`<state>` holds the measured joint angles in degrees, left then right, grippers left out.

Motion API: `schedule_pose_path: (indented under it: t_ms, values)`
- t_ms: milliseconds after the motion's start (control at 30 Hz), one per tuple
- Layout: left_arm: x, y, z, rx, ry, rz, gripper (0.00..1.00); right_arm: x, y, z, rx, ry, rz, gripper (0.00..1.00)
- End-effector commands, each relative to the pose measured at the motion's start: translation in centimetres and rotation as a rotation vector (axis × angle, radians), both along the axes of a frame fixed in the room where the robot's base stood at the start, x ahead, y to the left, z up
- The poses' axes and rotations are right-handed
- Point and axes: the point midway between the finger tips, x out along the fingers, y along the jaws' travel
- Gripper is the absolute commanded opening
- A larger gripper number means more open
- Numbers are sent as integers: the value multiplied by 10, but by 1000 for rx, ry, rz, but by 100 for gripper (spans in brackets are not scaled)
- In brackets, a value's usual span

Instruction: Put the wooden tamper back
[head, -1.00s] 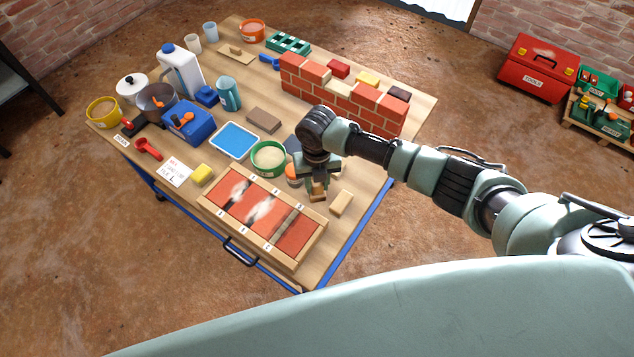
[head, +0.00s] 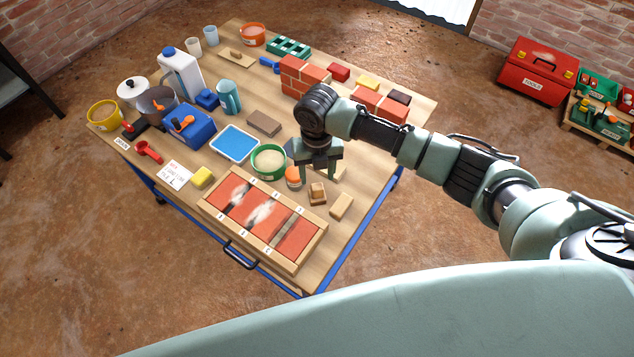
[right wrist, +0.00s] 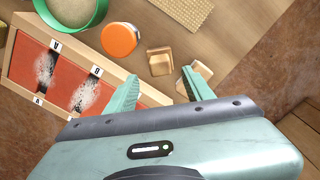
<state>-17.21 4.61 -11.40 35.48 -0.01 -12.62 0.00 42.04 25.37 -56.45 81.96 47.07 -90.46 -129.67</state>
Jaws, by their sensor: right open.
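The wooden tamper (head: 317,193), a small block with a knob on top, stands upright on the table right of the orange-lidded jar (head: 294,177). It also shows in the right wrist view (right wrist: 160,61). My right gripper (head: 320,172) is open and empty, just above and behind the tamper in the head view. In the right wrist view its two spread fingertips (right wrist: 160,78) lie either side of the tamper, which is apart from them. My left gripper is not in view.
A plain wooden block (head: 341,205) lies right of the tamper. The wooden-framed tray with red panels (head: 207,203) is at the front. A green bowl of sand (head: 268,162) stands left of the jar.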

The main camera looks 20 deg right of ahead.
Motion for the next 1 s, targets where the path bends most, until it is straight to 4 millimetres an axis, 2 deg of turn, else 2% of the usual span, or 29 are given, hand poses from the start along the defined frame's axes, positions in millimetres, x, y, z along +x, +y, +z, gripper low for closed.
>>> schedule_pose_path:
  t_ms: [100, 333, 1000]
  values:
    - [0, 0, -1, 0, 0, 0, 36, 1, 0, 25, 1, -4, 1, 52]
    - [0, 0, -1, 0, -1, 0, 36, 0, 0, 51, 1, -1, 0, 52]
    - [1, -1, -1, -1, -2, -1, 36, -4, 4, 52, 7, 1, -17, 52]
